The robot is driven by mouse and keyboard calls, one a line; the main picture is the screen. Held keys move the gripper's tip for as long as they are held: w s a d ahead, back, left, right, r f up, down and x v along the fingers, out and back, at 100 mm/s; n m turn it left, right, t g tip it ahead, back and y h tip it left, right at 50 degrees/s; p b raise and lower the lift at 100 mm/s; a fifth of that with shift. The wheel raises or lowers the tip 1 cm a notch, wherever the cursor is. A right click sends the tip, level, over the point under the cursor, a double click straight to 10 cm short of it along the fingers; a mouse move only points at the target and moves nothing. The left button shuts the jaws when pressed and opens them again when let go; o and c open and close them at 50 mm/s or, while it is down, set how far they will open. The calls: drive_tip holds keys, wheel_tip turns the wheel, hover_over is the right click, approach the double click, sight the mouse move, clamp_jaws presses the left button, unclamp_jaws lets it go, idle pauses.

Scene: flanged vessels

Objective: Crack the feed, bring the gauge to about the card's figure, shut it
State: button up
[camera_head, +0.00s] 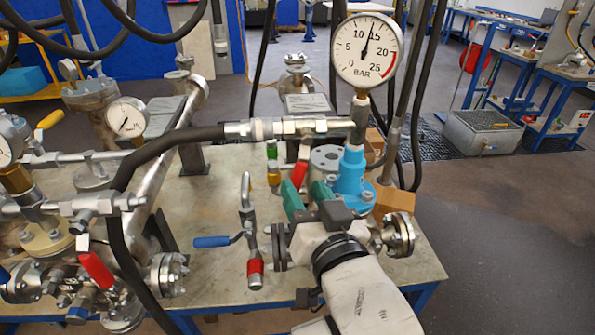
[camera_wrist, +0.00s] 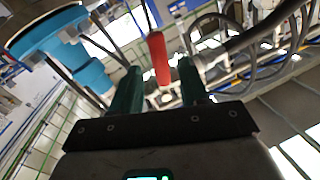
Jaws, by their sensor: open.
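The round white BAR gauge (camera_head: 367,50) stands above the blue flanged fitting (camera_head: 352,178). Its black needle points just right of the top, between 10 and 15 and nearer 15. A red lever handle (camera_head: 300,174) hangs down below the horizontal metal fitting (camera_head: 290,127) on the feed hose. My gripper (camera_head: 305,190) has green fingers, spread apart, at the red handle. In the wrist view the red handle (camera_wrist: 159,58) lies between the finger tips, with space on both sides. I cannot tell how deep it sits. No card figure is readable.
The black hose (camera_head: 165,145) arches left from the fitting. A blue-handled lever (camera_head: 215,241) and a red-capped part (camera_head: 255,272) sit on the bench (camera_head: 205,200) left of my gripper. Other gauges and valves crowd the left side. A pale plate (camera_head: 307,103) has unreadable writing.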

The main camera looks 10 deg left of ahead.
sight(299, 182)
drive_tip(key=shift+p+x, duration=0.3)
drive_tip(key=shift+x, duration=1.9)
clamp_jaws()
